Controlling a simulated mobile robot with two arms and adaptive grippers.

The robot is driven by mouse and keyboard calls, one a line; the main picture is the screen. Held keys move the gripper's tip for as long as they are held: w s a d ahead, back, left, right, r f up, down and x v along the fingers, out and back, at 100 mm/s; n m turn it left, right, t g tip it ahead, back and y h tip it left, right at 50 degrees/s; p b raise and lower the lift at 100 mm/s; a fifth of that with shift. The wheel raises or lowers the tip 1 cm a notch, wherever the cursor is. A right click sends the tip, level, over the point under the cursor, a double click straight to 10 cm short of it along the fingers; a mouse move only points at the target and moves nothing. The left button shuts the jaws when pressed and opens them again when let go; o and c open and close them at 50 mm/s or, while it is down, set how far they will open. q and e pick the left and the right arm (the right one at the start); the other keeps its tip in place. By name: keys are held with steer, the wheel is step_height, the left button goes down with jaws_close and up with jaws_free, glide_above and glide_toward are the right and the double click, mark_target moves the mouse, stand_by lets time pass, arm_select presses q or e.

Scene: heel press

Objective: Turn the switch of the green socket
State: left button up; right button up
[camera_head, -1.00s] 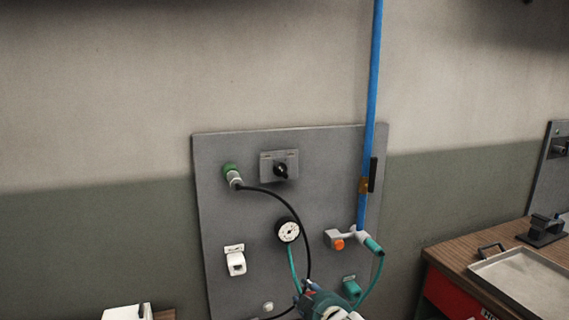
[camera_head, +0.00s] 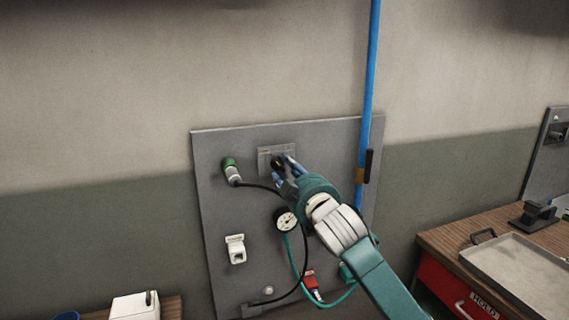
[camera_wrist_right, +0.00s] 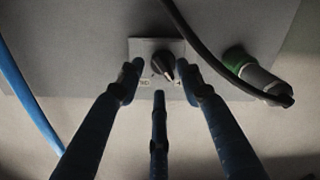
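The switch (camera_head: 278,160) is a black knob on a grey square plate, high on the grey wall panel. The green socket (camera_head: 229,163) is left of it, with a grey plug and black cable in it. My right gripper (camera_head: 284,166) is at the switch and partly covers it. In the right wrist view, its three blue fingers are spread open around the black knob (camera_wrist_right: 161,63), with visible gaps. I cannot tell whether any finger touches it. The green socket (camera_wrist_right: 237,57) lies to the right there. My left gripper is not in view.
A pressure gauge (camera_head: 286,218) and a white socket (camera_head: 236,249) are lower on the panel (camera_head: 214,207). The black cable passes close to the fingers in the wrist view. A blue pipe (camera_head: 369,90) runs vertically at right. A workbench (camera_head: 447,236) with a tray stands far right.

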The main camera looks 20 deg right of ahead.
mark_target(279, 165)
steer(key=shift+w+a, duration=0.1)
steer(key=shift+w, duration=1.1)
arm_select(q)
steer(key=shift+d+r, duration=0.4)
arm_select(e)
steer(key=shift+w, duration=0.1)
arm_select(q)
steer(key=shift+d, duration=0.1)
